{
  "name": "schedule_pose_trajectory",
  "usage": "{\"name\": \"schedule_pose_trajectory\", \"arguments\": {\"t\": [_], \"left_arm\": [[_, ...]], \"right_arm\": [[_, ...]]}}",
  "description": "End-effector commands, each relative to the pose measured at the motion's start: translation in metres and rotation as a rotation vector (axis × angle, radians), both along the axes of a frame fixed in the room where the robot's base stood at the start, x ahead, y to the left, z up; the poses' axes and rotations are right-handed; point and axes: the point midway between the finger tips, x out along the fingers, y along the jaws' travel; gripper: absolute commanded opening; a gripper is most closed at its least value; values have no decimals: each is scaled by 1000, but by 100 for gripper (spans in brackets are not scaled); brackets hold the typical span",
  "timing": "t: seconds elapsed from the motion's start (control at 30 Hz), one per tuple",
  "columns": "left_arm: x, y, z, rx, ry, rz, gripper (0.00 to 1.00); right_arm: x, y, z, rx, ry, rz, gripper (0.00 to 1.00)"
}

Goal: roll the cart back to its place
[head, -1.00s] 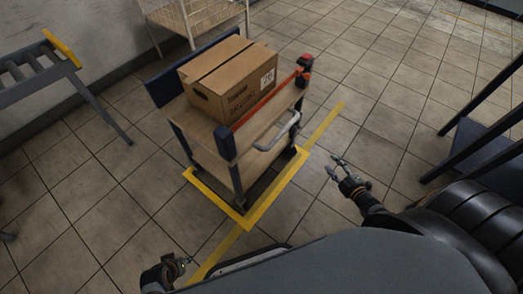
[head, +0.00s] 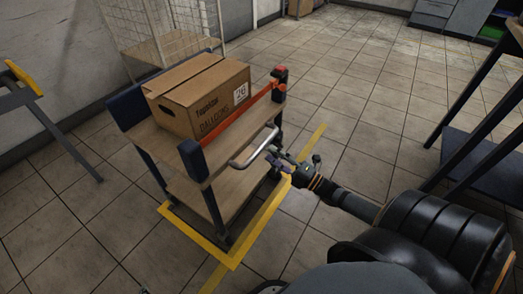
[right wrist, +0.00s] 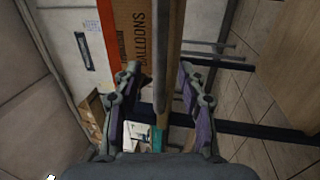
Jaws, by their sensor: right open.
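The cart (head: 235,188) has wooden shelves and dark blue posts. It stands at the inner side of a yellow floor marking (head: 228,257) that runs along its near and right sides. A grey handle (head: 253,148) sticks out from the cart's near right side. My right gripper (head: 277,157) is at the right end of this handle, with its fingers open. In the right wrist view a grey bar (right wrist: 160,75), apparently the handle, runs between the open fingers (right wrist: 160,88); contact cannot be told. My left gripper does not show.
A cardboard balloon box (head: 200,98) sits on the cart's top shelf behind an orange bar (head: 242,112). A white wire rack (head: 160,28) stands behind. A dark table frame (head: 482,120) is at the right. The tiled floor between is clear.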

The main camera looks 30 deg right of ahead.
Motion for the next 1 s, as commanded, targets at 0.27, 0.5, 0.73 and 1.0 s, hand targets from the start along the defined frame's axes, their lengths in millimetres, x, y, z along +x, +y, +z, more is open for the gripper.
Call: {"name": "schedule_pose_trajectory", "arguments": {"t": [0.27,0.5,0.73,1.0], "left_arm": [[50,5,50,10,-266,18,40],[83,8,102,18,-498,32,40],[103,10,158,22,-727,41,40],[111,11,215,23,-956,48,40]], "right_arm": [[14,6,2,-1,-1,1,41],[26,11,4,-1,-1,1,41],[35,15,6,0,-1,1,41],[45,19,9,1,-1,0,41]]}}
